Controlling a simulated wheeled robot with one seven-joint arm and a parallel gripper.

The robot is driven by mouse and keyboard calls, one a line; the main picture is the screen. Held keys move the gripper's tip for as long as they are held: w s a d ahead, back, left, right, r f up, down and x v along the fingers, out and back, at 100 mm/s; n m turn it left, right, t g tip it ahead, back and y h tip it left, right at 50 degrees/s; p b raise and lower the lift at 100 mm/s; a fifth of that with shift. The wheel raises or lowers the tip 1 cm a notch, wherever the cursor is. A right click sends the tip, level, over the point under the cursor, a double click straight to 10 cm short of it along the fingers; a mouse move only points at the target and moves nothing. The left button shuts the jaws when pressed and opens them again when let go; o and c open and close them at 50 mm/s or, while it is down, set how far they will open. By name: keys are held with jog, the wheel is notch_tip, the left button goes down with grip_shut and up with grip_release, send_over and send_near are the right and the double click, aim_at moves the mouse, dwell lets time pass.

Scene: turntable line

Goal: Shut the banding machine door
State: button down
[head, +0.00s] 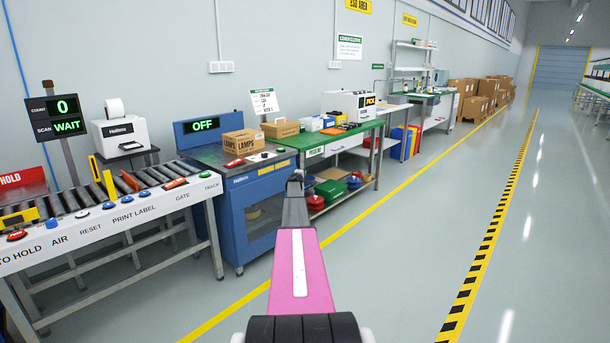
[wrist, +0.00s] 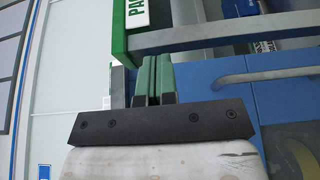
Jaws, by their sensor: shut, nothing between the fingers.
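The banding machine (head: 228,158) is a blue cabinet with a steel top and a display reading OFF, left of centre in the head view. Its blue door (head: 262,212) has a dark window, and I cannot tell whether it is fully shut. In the wrist view a blue panel (wrist: 285,100) with a pale bar handle (wrist: 262,74) fills the right side. My gripper (wrist: 152,62) is shut and empty, with its green pads together, left of that handle. In the head view my gripper (head: 295,182) is near the machine's right edge, partly hidden by my arm.
A green-topped packing bench (head: 340,142) stands right of the machine, with bins on its lower shelf. A roller conveyor (head: 130,200) with buttons stands to the left. A lamp carton (head: 243,142) sits on the machine. The floor aisle (head: 430,220) on the right is clear.

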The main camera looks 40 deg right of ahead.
jog(key=s+d, duration=0.2)
jog(key=s, duration=0.7)
jog(key=shift+s, duration=0.35)
jog(key=s+a+f+m+g+y, duration=0.1)
jog(key=s+a+m+g, duration=0.15)
jog(key=s+a, duration=0.75)
jog(key=s+a+f+m+g+y, duration=0.1)
jog(key=s+a+m+g, duration=0.15)
jog(key=a, duration=1.55)
jog(key=s+a+f+m+g+y, duration=0.1)
jog(key=s+a+f+m, duration=0.3)
jog(key=a, duration=0.9)
jog(key=s+a+g+y, duration=0.2)
jog(key=s+a+y, duration=0.3)
jog(key=s+a, duration=1.1)
jog(key=s+a+n+g+y, duration=0.1)
jog(key=s+a+y, duration=0.5)
jog(key=s+a, duration=1.1)
jog(key=a+g, duration=0.1)
jog(key=a, duration=0.6)
jog(key=shift+a+n+g, duration=0.25)
jog(key=shift+n+g, duration=0.05)
jog(key=shift+g, duration=0.1)
